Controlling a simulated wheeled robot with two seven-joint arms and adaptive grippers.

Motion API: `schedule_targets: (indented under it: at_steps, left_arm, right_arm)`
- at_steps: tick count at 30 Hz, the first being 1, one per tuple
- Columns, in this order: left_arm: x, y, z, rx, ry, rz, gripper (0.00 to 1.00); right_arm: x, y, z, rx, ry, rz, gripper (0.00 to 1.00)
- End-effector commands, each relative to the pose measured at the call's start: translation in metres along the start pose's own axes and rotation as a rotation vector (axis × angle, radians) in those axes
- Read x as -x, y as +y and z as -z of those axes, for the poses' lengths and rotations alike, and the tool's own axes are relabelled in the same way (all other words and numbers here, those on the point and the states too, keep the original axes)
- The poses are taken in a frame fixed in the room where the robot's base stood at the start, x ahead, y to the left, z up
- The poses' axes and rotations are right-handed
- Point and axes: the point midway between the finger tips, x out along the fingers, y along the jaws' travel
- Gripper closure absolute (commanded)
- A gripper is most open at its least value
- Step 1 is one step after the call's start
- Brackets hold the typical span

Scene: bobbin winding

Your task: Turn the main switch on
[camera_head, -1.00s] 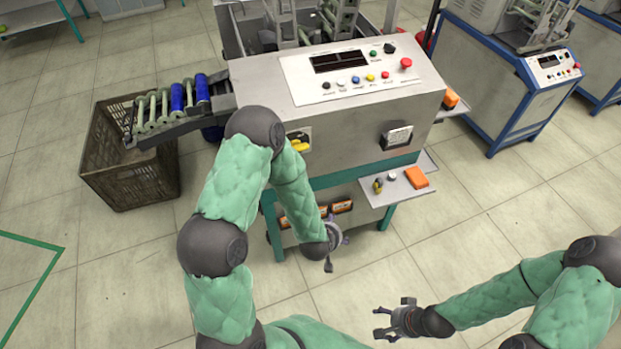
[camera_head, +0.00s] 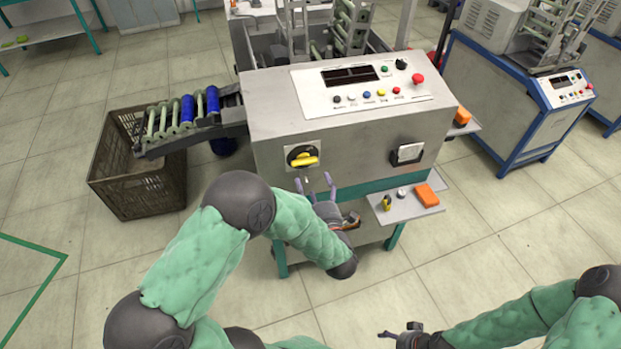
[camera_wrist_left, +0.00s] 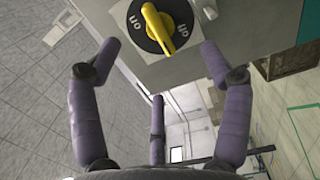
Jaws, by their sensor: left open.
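The main switch is a yellow handle (camera_head: 304,161) on a black round dial, set in a pale plate on the machine's front panel. In the head view the handle lies nearly level. In the left wrist view the yellow handle (camera_wrist_left: 158,27) stands at the top, running steeply, with lettering on both sides of the dial. My left gripper (camera_head: 314,183) is just below and in front of the switch, its fingers spread and empty. In the wrist view its fingers (camera_wrist_left: 158,75) stand apart, and none visibly touches the handle. My right gripper (camera_head: 401,334) is at the bottom edge, partly cut off.
The machine's control panel (camera_head: 365,86) has several coloured buttons. A side shelf (camera_head: 405,207) with an orange box (camera_head: 426,195) juts out right of my left gripper. A brown crate (camera_head: 140,192) stands at left. Open floor lies in front.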

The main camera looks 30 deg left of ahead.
Motion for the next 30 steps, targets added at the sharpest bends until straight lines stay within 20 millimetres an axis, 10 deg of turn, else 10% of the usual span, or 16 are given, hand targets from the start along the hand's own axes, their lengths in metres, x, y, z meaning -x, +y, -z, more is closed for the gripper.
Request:
schedule_targets:
  at_steps: [18,30]
  left_arm:
    - [-0.071,-0.001,0.0,-0.003,-0.001,0.002,0.22]
    - [-0.07,-0.001,-0.001,-0.003,-0.003,0.002,0.22]
  right_arm:
    - [-0.008,0.003,0.0,0.0,0.0,0.0,0.27]
    - [-0.008,0.003,0.0,0.0,0.0,0.0,0.27]
